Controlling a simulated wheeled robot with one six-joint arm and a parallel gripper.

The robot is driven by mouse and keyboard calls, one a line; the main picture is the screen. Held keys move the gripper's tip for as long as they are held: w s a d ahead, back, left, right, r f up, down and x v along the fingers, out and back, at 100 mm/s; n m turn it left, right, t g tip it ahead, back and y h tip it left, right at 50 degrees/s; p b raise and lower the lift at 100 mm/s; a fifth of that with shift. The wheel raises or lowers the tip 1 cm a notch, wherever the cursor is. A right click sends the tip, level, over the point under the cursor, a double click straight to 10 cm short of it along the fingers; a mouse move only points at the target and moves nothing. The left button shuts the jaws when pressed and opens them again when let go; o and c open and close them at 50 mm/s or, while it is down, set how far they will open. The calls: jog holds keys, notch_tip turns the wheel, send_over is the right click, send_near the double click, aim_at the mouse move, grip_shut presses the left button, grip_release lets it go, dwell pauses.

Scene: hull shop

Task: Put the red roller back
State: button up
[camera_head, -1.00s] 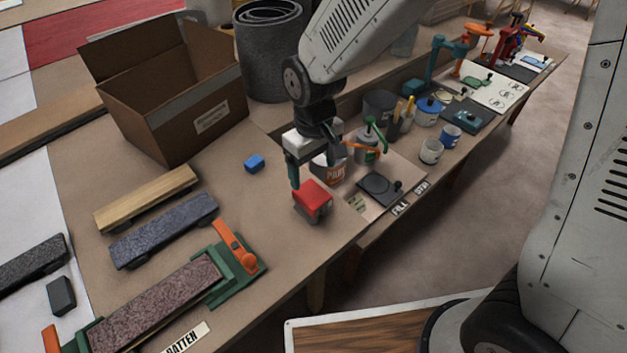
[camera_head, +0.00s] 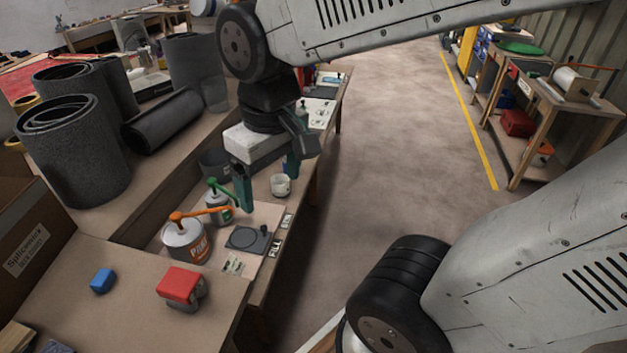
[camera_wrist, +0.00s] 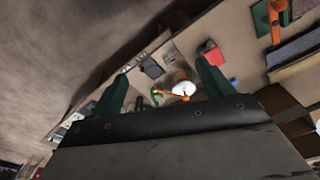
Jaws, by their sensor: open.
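A red-topped piece (camera_head: 180,284) with a grey underside sits on the bench in the head view, near the front edge. It also shows in the wrist view (camera_wrist: 209,50). I cannot tell whether it is the red roller; no plainer red roller shows nearby. My gripper (camera_head: 269,190) is open and empty, its two green fingers apart. It hangs above the bench's right edge, beyond the red-topped piece and to its right, clear of it. In the wrist view my gripper (camera_wrist: 160,76) has nothing between its fingers.
A paint can with an orange pump (camera_head: 187,243), a can with a green pump (camera_head: 218,207), a dark plate (camera_head: 248,238) and a white cup (camera_head: 280,185) stand near my gripper. A blue block (camera_head: 102,281) lies left. Grey rolls (camera_head: 75,155) stand behind. The floor aisle (camera_head: 390,130) is clear.

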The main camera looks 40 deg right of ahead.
jog(key=s+d+r+m, duration=0.1)
jog(key=s+d, duration=0.2)
jog(key=s, duration=0.3)
jog(key=shift+s+r+m, duration=0.2)
jog(key=shift+r+m, duration=0.05)
jog(key=shift+m, duration=0.05)
